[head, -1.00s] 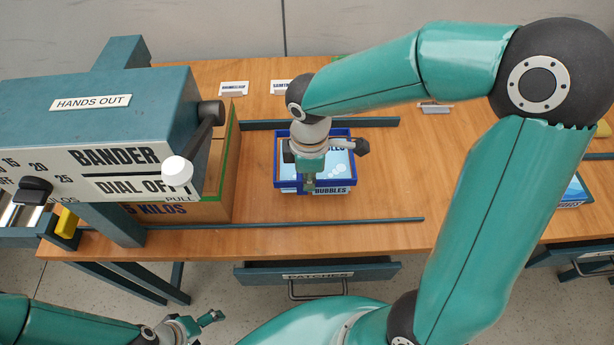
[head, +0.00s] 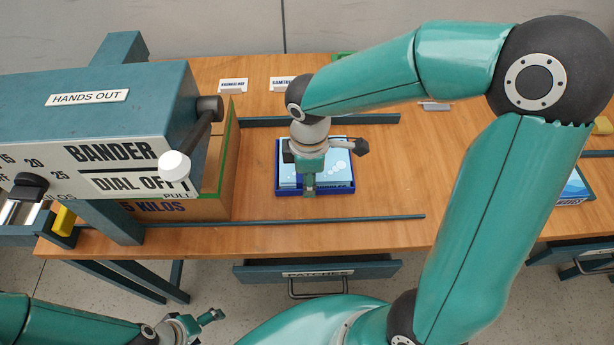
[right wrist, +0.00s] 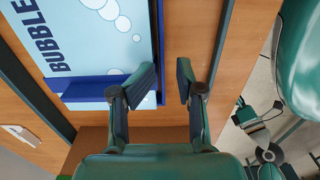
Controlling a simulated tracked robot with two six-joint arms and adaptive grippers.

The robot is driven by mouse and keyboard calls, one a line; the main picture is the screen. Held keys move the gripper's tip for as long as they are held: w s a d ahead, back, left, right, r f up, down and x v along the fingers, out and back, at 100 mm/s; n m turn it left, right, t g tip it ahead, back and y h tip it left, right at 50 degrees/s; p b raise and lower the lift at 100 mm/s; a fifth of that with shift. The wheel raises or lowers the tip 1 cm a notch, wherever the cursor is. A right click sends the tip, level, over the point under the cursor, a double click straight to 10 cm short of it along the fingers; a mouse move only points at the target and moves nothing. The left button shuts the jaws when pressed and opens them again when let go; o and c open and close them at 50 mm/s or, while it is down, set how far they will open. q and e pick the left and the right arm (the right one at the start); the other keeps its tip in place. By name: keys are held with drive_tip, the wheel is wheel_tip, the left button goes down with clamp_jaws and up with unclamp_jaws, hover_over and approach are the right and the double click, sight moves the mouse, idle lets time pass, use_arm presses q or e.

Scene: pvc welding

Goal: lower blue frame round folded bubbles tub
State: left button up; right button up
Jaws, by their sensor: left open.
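The bubbles tub (head: 338,168), light blue with a bubble print, stands on the wooden table, partly hidden by my right arm. The blue frame (head: 345,188) sits low round it, close to the table. In the right wrist view, the tub's lettered top (right wrist: 100,40) and the frame's blue edge (right wrist: 82,90) show beside the fingers. My right gripper (head: 309,192) is over the frame's near side. In the right wrist view its fingers (right wrist: 168,76) stand apart, with the frame wall close by one finger. My left gripper (head: 205,322) is open and empty, low at the bottom left.
The bander machine (head: 100,120) stands at the left, beside a box with a green rim (head: 225,165). Dark rails lie behind (head: 375,120) and in front (head: 350,219) of the tub.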

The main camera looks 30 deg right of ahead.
drive_tip(key=shift+r, duration=0.1)
wheel_tip(320, 180, up, 12)
idle(0.5)
idle(0.4)
